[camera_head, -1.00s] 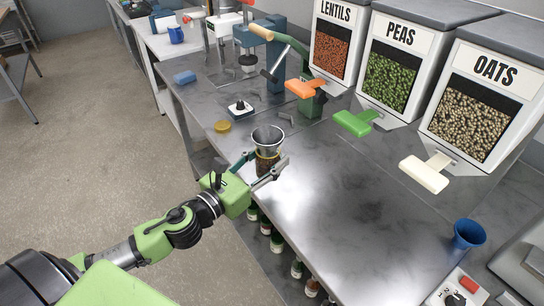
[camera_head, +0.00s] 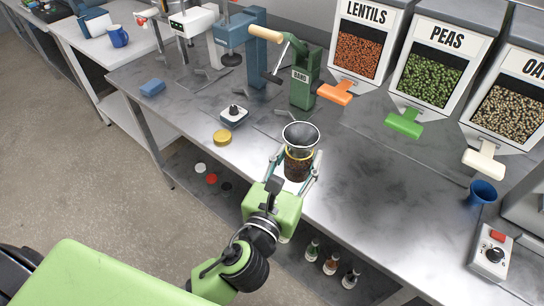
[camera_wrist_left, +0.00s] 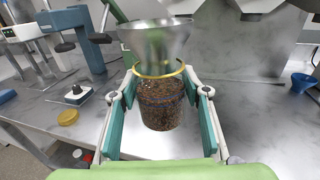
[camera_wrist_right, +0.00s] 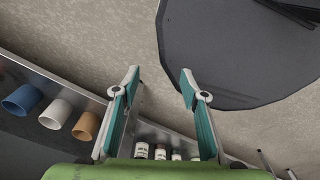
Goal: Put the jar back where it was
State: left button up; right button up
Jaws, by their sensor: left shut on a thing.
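The jar (camera_head: 297,166) is glass with a yellow ring at its mouth and dark brown contents. A metal funnel (camera_head: 300,136) sits in its mouth. My left gripper (camera_head: 296,172) is shut around the jar, one finger on each side, near the front edge of the steel bench. In the left wrist view the jar (camera_wrist_left: 160,103) stands upright between the fingers, with the funnel (camera_wrist_left: 155,45) above it. I cannot tell whether its base touches the bench. My right gripper (camera_wrist_right: 158,82) is open and empty, seen only in the right wrist view.
A yellow lid (camera_head: 222,138), a small scale-like device (camera_head: 234,116) and a blue sponge (camera_head: 152,88) lie to the left. A green press (camera_head: 304,80) and the lentils, peas and oats dispensers stand behind. The bench (camera_head: 370,190) between is clear.

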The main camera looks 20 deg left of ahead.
pick_arm(q)
jog(key=w+a+f, duration=0.2)
jog(key=w, duration=0.1)
jog(key=w+a+f, duration=0.2)
jog(key=w+f, duration=0.1)
jog(key=w+a+f+b, duration=0.1)
jog(key=w+a+f, duration=0.2)
jog(key=shift+w+f, duration=0.1)
jog(key=shift+w, duration=0.05)
jog(key=shift+w+a+f, duration=0.1)
jog(key=shift+w+f, duration=0.05)
jog(key=shift+f, duration=0.1)
jog(key=f, duration=0.1)
jog(key=f+b, duration=0.1)
jog(key=f, duration=0.1)
jog(key=shift+w+a+f+b, duration=0.2)
jog(key=shift+f+b, duration=0.05)
jog(key=shift+b, duration=0.05)
jog(key=shift+f, duration=0.2)
jog(key=o, duration=1.4)
jog(key=shift+o, duration=0.3)
pick_arm(e)
jog(key=f, duration=0.2)
jog(key=shift+w+d+f, duration=0.2)
jog(key=shift+d+f, duration=0.1)
jog(key=shift+f, duration=0.05)
